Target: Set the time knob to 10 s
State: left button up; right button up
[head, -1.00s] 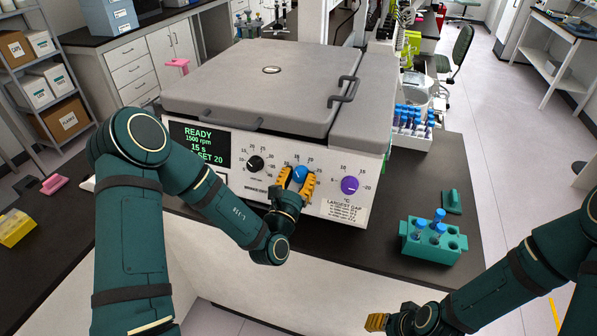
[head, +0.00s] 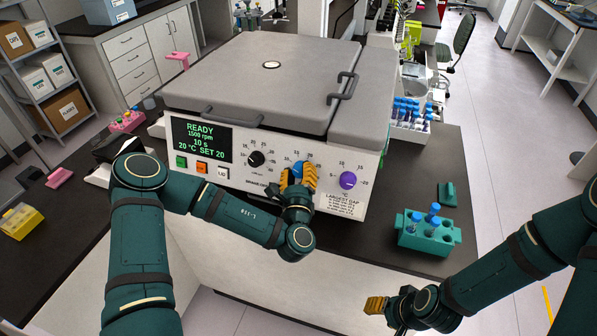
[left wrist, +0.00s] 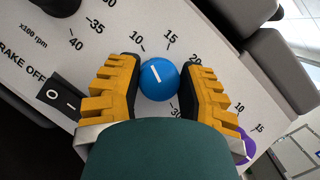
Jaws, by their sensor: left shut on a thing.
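The time knob (head: 298,168) is the blue round knob in the middle of the cell processor's (head: 350,190) front panel. Its white line in the left wrist view (left wrist: 160,79) tilts up and left, toward the 10 mark. The display (head: 201,142) reads READY, 1500 rpm, 10 s, 20 °C SET 20. My left gripper (head: 297,178) is shut on the blue knob, with orange fingers on both sides of it in the left wrist view (left wrist: 160,92). My right gripper (head: 376,305) is low in the head view, away from the panel; its finger gap cannot be made out.
A black knob (head: 256,159) is left of the blue one, a purple knob (head: 348,180) right of it. A brake rocker switch (left wrist: 62,95) is close to the left fingers. A teal tube rack (head: 430,237) stands on the bench at the right.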

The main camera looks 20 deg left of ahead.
pick_arm(q)
jog(key=shift+r, duration=0.1)
dwell(0.3)
jog(key=o, duration=1.2)
jog(key=v, duration=1.2)
